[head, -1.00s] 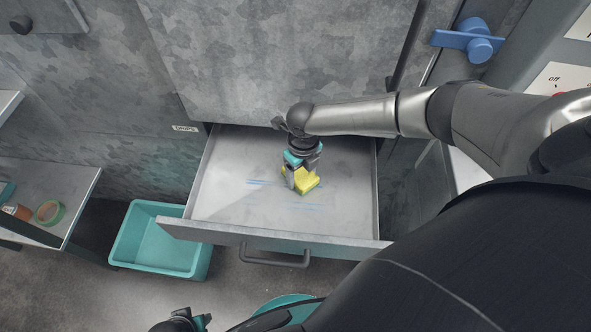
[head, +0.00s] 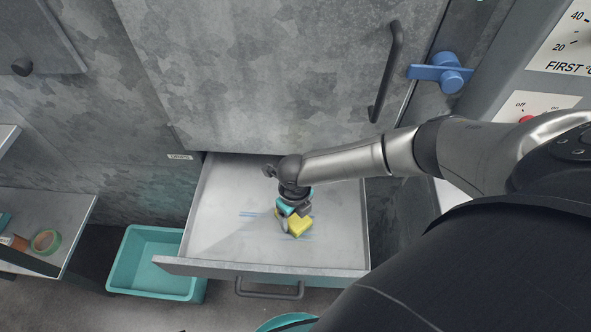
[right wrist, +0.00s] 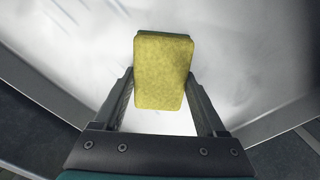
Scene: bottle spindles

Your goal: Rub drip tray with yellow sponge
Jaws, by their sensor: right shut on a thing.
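The drip tray (head: 335,215) is a grey metal drawer pulled out from the cabinet. Blue streaks (head: 262,213) mark its floor left of my gripper, and some blue shows close beside the sponge. My right gripper (head: 291,216) is inside the tray, shut on the yellow sponge (head: 301,226). In the right wrist view the sponge (right wrist: 163,70) sits between the two fingers (right wrist: 160,95), over the pale tray floor. Whether it touches the floor is hard to tell. My left gripper is out of view.
A teal bin (head: 155,262) stands on the floor left of the tray. A shelf with a tape roll (head: 46,241) is at far left. A blue valve handle (head: 441,73) and a panel with a red button (head: 525,119) are at upper right.

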